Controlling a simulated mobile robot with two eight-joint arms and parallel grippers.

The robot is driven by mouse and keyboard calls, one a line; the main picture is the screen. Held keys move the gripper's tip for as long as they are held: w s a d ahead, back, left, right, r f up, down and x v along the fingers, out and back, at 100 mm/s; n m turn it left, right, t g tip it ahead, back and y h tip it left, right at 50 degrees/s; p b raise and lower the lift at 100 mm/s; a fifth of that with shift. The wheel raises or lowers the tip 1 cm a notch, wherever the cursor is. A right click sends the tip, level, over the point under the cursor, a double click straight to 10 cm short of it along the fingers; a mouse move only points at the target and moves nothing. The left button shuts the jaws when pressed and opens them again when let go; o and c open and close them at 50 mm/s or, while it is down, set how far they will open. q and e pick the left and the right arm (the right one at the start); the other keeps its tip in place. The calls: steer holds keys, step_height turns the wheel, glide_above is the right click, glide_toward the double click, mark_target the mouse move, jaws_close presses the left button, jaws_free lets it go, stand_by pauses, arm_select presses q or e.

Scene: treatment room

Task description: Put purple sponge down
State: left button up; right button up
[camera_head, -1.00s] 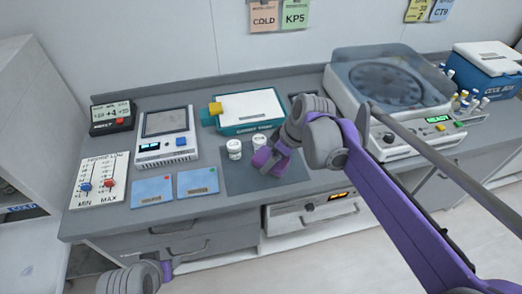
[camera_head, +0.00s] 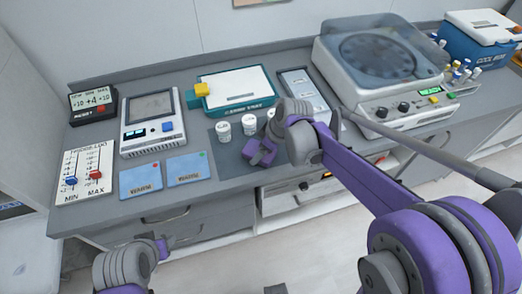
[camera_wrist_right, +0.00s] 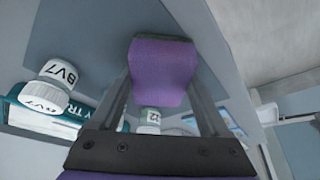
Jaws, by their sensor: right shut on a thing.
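The purple sponge (camera_wrist_right: 162,72) is a block with a dark greenish edge; in the right wrist view it sits between my two dark fingers. My right gripper (camera_head: 262,152) is shut on it, above the dark grey mat (camera_head: 226,160) on the counter. In the head view I cannot separate the sponge from my purple gripper parts. It is not clear whether the sponge touches the mat. My left gripper (camera_head: 161,249) is low at the left, in front of the counter, and its fingers do not show clearly.
White-capped vials (camera_head: 223,131) stand at the mat's back edge; one labelled BV7 (camera_wrist_right: 56,86) is close in the wrist view. Two blue cards (camera_head: 186,168) lie left of the mat. Behind are a teal-edged tray (camera_head: 240,88) and grey tray (camera_head: 299,84); a centrifuge (camera_head: 375,60) stands right.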

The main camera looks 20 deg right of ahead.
steer(key=shift+f, duration=0.2)
steer(key=o, duration=1.2)
steer(key=shift+c, duration=0.2)
steer(key=v, duration=1.2)
steer(key=s+f+m+t+h, duration=0.1)
steer(key=s+f+m, duration=0.3)
steer(key=s, duration=0.4)
steer(key=s+d+f+m+t+h, duration=0.1)
steer(key=s+f+m+h, duration=0.1)
steer(key=s+f+m, duration=0.3)
steer(key=s, duration=0.4)
steer(key=shift+p, duration=0.4)
